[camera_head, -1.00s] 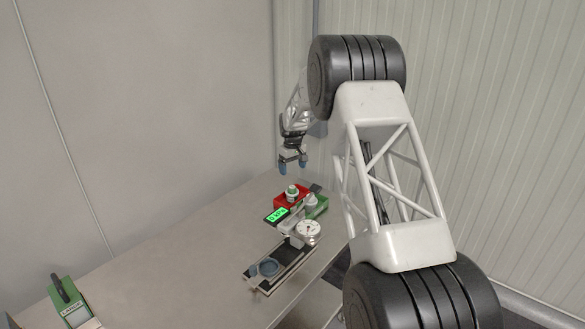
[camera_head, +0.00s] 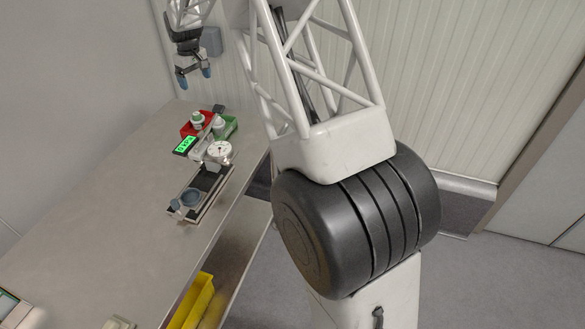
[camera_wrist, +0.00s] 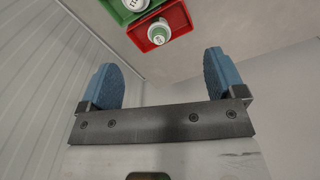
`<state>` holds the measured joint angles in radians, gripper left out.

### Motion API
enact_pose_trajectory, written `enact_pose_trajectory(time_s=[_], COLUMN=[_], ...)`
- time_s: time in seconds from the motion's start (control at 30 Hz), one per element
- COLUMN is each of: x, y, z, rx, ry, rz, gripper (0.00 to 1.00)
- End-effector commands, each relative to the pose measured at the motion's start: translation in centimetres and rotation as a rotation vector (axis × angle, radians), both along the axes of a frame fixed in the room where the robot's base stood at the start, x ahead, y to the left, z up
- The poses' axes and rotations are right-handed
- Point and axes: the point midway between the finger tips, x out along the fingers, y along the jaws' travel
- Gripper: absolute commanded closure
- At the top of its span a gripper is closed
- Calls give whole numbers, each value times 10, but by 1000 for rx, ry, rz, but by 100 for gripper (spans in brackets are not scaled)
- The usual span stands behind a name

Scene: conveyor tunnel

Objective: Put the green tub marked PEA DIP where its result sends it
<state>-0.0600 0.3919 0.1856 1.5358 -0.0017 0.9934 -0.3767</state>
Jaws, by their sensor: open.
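No label reading PEA DIP is legible, so I cannot tell which item is that tub. A green-rimmed tub (camera_head: 197,118) stands in a red bin (camera_head: 186,130) at the bench's far end; it also shows in the wrist view (camera_wrist: 159,31). A pale tub (camera_head: 219,122) stands in the green bin (camera_head: 231,130) beside it. A tester (camera_head: 212,165) with a dial and a lit green display (camera_head: 185,146) stands in front; the reading is too small to trust. My gripper (camera_head: 193,78) is open and empty, above and behind the bins; its blue fingertips also show in the wrist view (camera_wrist: 163,65).
The tester's base carries a round blue-grey seat (camera_head: 191,198). A yellow bin (camera_head: 194,302) sits on a lower shelf. Part of a device (camera_head: 12,306) shows at the lower left. The bench's (camera_head: 95,220) middle is clear. Walls stand behind it.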

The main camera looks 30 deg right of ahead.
Motion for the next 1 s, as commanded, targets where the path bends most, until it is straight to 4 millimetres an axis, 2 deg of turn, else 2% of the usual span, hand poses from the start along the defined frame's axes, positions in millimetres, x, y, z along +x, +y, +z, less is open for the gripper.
enact_pose_trajectory(time_s=[0.1, 0.4, 0.7, 1.0], x=[-28, -100, -178, -258], y=[-5, -16, -26, -35], z=[25, 75, 112, 139], rx=[1, 4, 8, 14], ry=[-12, -37, -61, -86], rz=[-22, -79, -135, -194], gripper=[11, 11, 11, 11])
